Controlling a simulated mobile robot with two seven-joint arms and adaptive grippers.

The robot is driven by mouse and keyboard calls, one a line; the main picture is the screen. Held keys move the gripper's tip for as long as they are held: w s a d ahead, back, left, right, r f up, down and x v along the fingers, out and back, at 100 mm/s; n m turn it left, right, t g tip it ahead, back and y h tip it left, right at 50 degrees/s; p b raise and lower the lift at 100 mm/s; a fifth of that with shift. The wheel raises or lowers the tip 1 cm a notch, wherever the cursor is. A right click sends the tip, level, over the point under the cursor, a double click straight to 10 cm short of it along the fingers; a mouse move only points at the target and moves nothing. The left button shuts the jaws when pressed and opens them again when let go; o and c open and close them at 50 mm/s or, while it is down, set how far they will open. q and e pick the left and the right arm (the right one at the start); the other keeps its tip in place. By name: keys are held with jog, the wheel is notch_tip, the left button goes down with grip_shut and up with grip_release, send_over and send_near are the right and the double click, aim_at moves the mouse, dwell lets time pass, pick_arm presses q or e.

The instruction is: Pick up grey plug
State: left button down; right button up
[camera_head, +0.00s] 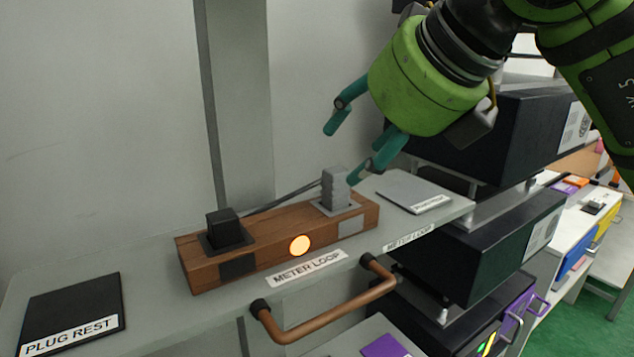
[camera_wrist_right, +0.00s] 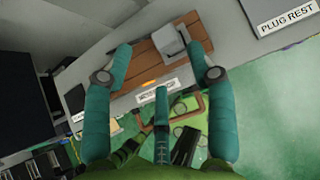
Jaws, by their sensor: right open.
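The grey plug (camera_head: 335,187) stands upright at the right end of a wooden block (camera_head: 270,237) on a grey shelf. It also shows in the right wrist view (camera_wrist_right: 172,40), beyond my fingertips and between their lines. My right gripper (camera_head: 350,150) is open and empty, above the plug and slightly behind or to its right. One finger comes down close to the plug's top right; I cannot tell whether they touch. My right gripper's fingers also frame the block in the wrist view (camera_wrist_right: 168,70). My left gripper is not in view.
A black plug (camera_head: 225,230) stands at the block's left end, with a cable between the plugs. A lit orange lamp (camera_head: 300,245) is on the front. A copper handle (camera_head: 330,312) juts out below. A black plate (camera_head: 70,312) and grey plate (camera_head: 413,192) flank the block.

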aim_at(340, 171)
jog(key=shift+d+p+x, duration=0.25)
jog(key=shift+p+x, duration=0.7)
jog(key=shift+x, duration=0.1)
jog(key=p+x, duration=0.1)
jog(key=x, duration=0.2)
jog(key=shift+w+f, duration=0.25)
jog(key=shift+f, duration=0.05)
jog(key=shift+w+a+f, duration=0.1)
jog(key=shift+w+f, duration=0.05)
jog(key=c, duration=1)
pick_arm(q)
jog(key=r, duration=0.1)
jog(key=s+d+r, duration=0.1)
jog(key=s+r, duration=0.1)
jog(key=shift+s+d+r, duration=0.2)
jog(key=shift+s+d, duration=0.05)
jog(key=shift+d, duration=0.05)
